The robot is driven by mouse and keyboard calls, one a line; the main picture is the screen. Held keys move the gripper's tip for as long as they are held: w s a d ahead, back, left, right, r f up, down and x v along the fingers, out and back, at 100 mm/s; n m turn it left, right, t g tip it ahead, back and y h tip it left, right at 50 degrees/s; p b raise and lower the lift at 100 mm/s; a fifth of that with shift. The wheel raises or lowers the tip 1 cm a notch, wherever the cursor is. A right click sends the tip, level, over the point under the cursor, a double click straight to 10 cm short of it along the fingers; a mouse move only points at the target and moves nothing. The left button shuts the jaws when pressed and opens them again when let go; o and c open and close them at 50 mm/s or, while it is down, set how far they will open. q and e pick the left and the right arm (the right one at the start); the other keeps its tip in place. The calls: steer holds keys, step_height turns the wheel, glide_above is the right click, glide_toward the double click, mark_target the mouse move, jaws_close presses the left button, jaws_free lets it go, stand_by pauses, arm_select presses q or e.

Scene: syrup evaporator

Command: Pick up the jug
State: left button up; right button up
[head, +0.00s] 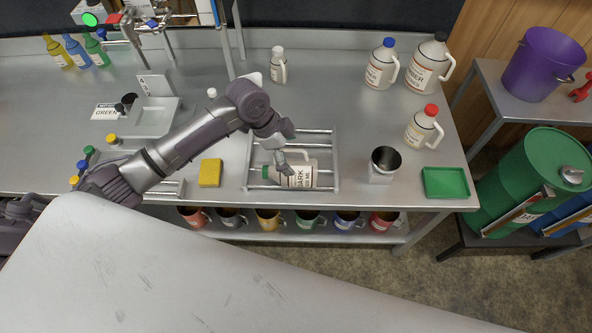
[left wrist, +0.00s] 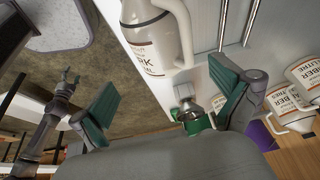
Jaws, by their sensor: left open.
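The jug (head: 302,179) is white with a handle and a label reading DARK. It lies on its side on the metal rack (head: 247,172) near the bench's front edge, with a green cap toward the left. My left gripper (head: 282,166) is open just above the jug and overlaps its cap end in the head view. In the left wrist view, the jug (left wrist: 150,38) shows at the top, beyond the open green-padded fingers of my left gripper (left wrist: 166,90), and is not held. My right gripper (left wrist: 71,78) shows small at the left there; its opening is unclear.
A yellow sponge (head: 210,173) lies left of the rack. A dark-mouthed metal cup (head: 382,178) and a green tray (head: 445,182) stand to the right. A red-capped jug (head: 420,132) stands behind the tray. Several mugs sit on the shelf below.

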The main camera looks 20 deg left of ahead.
mark_target(299, 166)
arm_select(q)
steer(key=p+x, duration=0.1)
steer(key=x, duration=0.6)
steer(key=shift+s+f, duration=0.15)
steer(key=c, duration=1.8)
step_height(299, 166, up, 4)
steer(key=shift+d+r+b, duration=0.1)
steer(key=shift+r+b, duration=0.15)
steer(key=shift+b, duration=0.15)
steer(key=w+d+r+b, duration=0.1)
steer(key=w+d+r, duration=0.15)
steer(key=d, duration=0.25)
steer(key=w+d+r+b, duration=0.1)
steer(key=d+r, duration=0.3)
steer(key=d, duration=0.1)
step_height(299, 166, up, 7)
steer(key=p, duration=0.7)
steer(key=shift+w+d+r+p, duration=0.2)
steer(key=shift+w+d+p, duration=0.1)
steer(key=shift+d+p, duration=0.05)
